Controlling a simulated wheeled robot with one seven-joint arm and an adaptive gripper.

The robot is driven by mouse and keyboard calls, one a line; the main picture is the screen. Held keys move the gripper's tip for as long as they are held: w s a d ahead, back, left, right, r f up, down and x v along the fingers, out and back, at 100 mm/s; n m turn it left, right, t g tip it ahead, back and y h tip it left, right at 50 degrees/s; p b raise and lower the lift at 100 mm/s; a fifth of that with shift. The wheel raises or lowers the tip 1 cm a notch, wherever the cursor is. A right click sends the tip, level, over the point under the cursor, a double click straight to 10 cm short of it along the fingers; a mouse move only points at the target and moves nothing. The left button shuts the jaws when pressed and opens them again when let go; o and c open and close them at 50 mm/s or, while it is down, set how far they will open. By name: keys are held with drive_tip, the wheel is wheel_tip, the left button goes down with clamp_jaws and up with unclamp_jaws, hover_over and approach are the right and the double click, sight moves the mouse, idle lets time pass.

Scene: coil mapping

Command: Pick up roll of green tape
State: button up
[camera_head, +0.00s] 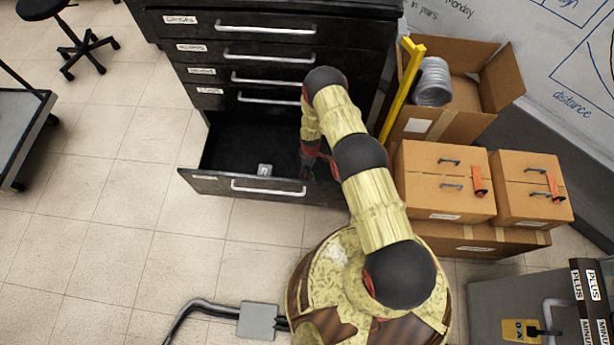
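No roll of green tape shows in the head view. My arm reaches down over the open bottom drawer (220,184) of the black cabinet (175,52). My gripper (306,172) is at the drawer's right end, low and partly inside it. My own arm links and the dark drawer hide most of it, and its fingers are too small and dark to tell open from shut. A small grey-white object (264,170) lies in the drawer to the left of my gripper. The right part of the drawer's inside is hidden behind my arm.
Closed drawers with silver handles rise above the open one. Cardboard boxes (436,207) stand at right, one open box (503,80) holding a grey coiled duct (433,84). A yellow bar (402,92) leans beside the cabinet. A cart (22,125) and stool (72,35) stand left. The tiled floor between is clear.

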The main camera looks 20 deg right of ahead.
drive_tip(key=f, duration=0.2)
drive_tip(key=f+b, duration=0.1)
drive_tip(key=f, duration=0.1)
drive_tip(key=shift+s, duration=0.25)
drive_tip(key=shift+w+a+f+b, duration=0.2)
drive_tip(key=shift+f+b, duration=0.6)
drive_tip(key=shift+f, duration=0.5)
drive_tip(key=shift+w+a+f+b, duration=0.15)
drive_tip(key=shift+f+b, duration=0.65)
drive_tip(key=shift+f, duration=0.45)
drive_tip(key=shift+s, duration=0.1)
drive_tip(key=shift+c, duration=0.7)
drive_tip(key=c, duration=1.1)
drive_tip(key=shift+r, duration=0.1)
